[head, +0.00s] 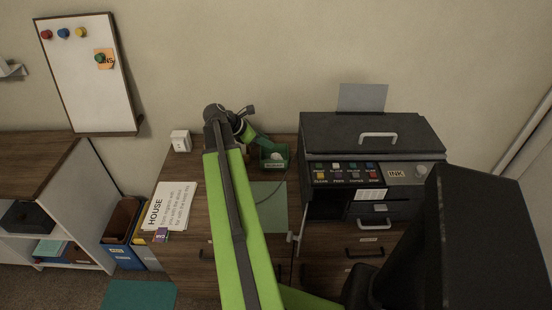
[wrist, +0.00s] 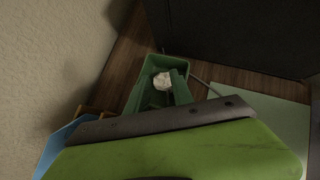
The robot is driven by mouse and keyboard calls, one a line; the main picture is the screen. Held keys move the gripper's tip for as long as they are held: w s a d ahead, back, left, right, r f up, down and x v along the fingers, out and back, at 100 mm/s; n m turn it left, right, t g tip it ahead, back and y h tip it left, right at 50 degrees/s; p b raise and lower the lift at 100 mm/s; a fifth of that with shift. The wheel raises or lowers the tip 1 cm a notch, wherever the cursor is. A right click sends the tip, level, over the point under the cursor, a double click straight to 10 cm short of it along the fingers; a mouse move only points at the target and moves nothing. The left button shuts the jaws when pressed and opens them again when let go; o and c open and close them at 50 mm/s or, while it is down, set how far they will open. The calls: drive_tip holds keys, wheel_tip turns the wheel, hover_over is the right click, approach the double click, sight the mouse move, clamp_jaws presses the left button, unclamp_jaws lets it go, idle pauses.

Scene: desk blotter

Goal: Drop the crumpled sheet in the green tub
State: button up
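The green tub (head: 284,165) stands on the desk, left of the printer. It also shows in the wrist view (wrist: 136,96). The crumpled sheet is a small white ball (wrist: 162,80) that appears within the tub's outline; in the head view it is a pale spot (head: 277,155) there. My gripper (head: 266,146) reaches down to the tub from the upper left. In the wrist view a green fingertip (wrist: 181,86) lies right beside the ball. I cannot tell whether the fingers still grip it or how deep it sits.
A black printer (head: 370,135) stands right of the tub. A green blotter (head: 270,200) lies in front, with a cable across it. Left are a HOUSE paper pile (head: 172,207) and a small white box (head: 181,141). The wall is close behind.

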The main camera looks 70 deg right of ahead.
drive_tip(key=shift+r, duration=0.15)
drive_tip(key=p+v, duration=1.2)
drive_tip(key=v, duration=0.5)
drive_tip(key=shift+a, duration=0.25)
drive_tip(key=shift+w, duration=0.15)
